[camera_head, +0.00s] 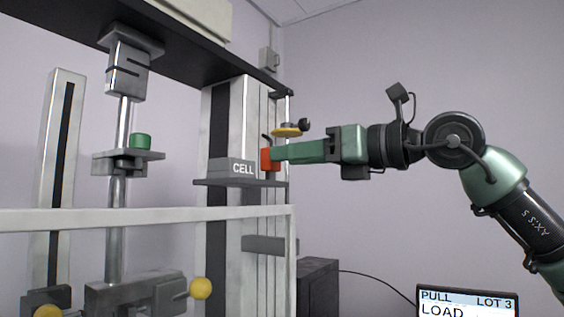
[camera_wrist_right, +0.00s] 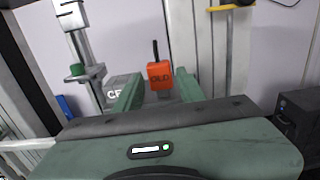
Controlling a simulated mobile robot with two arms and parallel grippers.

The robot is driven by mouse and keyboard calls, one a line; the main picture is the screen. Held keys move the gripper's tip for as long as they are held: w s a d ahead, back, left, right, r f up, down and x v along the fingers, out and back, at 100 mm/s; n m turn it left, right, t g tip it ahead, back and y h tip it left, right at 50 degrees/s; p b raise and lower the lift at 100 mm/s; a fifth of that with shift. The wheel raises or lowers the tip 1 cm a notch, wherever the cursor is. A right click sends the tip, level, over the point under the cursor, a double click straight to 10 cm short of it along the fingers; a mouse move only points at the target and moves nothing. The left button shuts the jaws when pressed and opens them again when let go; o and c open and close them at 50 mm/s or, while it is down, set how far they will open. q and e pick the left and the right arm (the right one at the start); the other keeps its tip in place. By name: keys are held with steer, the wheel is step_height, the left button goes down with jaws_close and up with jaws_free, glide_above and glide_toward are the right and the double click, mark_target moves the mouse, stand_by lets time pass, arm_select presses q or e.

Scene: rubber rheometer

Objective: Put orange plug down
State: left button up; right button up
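The orange plug (camera_head: 266,160) is a small block with a dark stem on top, at the right end of the shelf marked CELL (camera_head: 242,169). In the right wrist view the plug (camera_wrist_right: 160,75) shows lettering that looks like "OLD". My right gripper (camera_head: 273,153) reaches in from the right at the plug. In the right wrist view its two fingers (camera_wrist_right: 158,88) stand apart, one on each side of the plug, with visible gaps. The plug looks upright; I cannot tell for sure whether its base touches the shelf. My left gripper is not in view.
A yellow disc with a black knob (camera_head: 287,131) sits just above my right gripper. A green cylinder (camera_head: 140,141) stands on a metal bracket to the left. A pale crossbar (camera_head: 150,219) runs below the shelf. A screen (camera_head: 467,302) is at lower right.

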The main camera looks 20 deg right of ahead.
steer(key=b+v, duration=0.2)
steer(key=v, duration=0.7)
steer(key=shift+s+d, duration=0.2)
